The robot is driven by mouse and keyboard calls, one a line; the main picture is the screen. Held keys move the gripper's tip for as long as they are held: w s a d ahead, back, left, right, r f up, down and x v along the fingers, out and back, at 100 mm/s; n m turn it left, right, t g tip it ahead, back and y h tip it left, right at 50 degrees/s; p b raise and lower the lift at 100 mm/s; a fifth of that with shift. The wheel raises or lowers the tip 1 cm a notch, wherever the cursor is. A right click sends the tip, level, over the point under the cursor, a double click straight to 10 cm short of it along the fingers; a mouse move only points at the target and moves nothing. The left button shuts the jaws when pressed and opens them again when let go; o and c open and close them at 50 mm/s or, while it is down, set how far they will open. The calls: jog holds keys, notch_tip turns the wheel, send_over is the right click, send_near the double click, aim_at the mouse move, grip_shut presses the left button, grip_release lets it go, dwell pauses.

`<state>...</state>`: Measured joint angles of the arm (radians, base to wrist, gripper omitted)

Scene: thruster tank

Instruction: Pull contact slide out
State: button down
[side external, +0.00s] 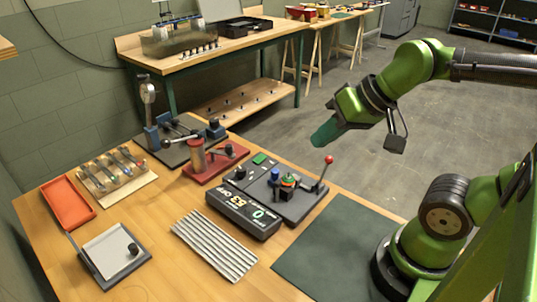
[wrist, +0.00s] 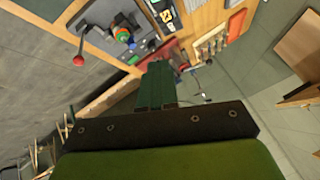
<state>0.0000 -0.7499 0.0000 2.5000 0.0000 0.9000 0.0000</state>
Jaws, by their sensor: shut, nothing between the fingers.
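My gripper (side external: 322,134) is in the air above the floor, right of and higher than the front workbench, with its green fingers together and empty. In the wrist view the shut fingers (wrist: 158,84) extend forward over the bench's edge. I cannot tell which part is the contact slide. A dark device (side external: 300,207) on the bench carries a blue knob, a round green and orange part (side external: 288,181) and a lever with a red ball (side external: 328,159). The red ball (wrist: 79,60) also shows in the wrist view. My gripper is apart from all of these.
A digital display box (side external: 243,213) adjoins the device. A red-based fixture (side external: 216,168), an orange tray (side external: 68,199), a ribbed plate (side external: 214,244) and a dark green mat (side external: 335,254) lie on the bench. A clear tank (side external: 178,40) stands on the rear bench. The floor at right is open.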

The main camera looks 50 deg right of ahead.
jog(key=c, duration=1.7)
grip_release()
jog(key=o, duration=0.3)
jog(key=shift+w+f+g, duration=0.1)
jog(key=shift+f+g, duration=0.2)
jog(key=shift+f, duration=0.15)
jog(key=o, duration=0.4)
jog(key=w, duration=0.2)
jog(key=w+g, duration=0.1)
jog(key=shift+d+f, duration=0.3)
jog(key=m+g+h, duration=0.1)
jog(key=g+h, duration=0.1)
jog(key=g, duration=0.4)
send_over(275, 170)
jog(key=shift+f, duration=0.85)
notch_tip(275, 170, down, 16)
jog(key=shift+f, duration=0.15)
grip_shut()
